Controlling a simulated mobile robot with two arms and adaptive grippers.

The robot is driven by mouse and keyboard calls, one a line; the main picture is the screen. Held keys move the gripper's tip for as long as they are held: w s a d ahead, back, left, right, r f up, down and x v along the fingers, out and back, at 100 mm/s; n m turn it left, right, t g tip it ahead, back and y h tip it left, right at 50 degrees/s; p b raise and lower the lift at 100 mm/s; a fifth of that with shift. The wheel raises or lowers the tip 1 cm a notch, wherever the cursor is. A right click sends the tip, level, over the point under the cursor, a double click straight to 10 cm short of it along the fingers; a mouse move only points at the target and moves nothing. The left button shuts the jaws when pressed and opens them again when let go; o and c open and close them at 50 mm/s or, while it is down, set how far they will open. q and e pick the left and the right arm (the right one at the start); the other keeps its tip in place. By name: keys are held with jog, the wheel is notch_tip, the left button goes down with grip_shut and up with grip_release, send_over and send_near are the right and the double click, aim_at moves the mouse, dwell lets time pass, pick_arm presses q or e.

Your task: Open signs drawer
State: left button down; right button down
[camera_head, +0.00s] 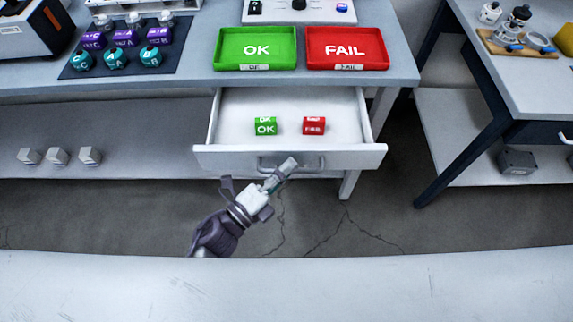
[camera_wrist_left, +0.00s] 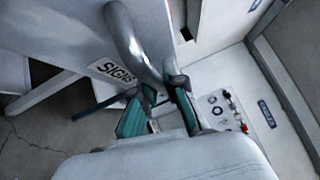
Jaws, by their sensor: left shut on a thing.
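The signs drawer (camera_head: 288,159) is pulled out below the bench top, and its white inside shows. In it stand a green OK sign block (camera_head: 265,126) and a red FAIL sign block (camera_head: 314,126). My left gripper (camera_head: 283,172) is at the bar handle (camera_head: 312,165) on the drawer front and is shut on it. In the left wrist view the curved metal handle (camera_wrist_left: 133,45) runs between the teal fingers of my gripper (camera_wrist_left: 160,105), beside a label (camera_wrist_left: 112,70) reading SIGNS. My right gripper is in neither view.
A green OK tray (camera_head: 255,64) and a red FAIL tray (camera_head: 346,62) sit on the bench above the drawer. A dark mat (camera_head: 70,70) with purple and teal pieces lies to their left. Small grey blocks (camera_head: 58,156) rest on the lower shelf. A second table (camera_head: 530,95) stands right.

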pick_arm(q)
jog(key=c, duration=1.5)
grip_release()
jog(key=shift+a, duration=0.1)
jog(key=v, duration=1.2)
jog(key=shift+w, duration=0.1)
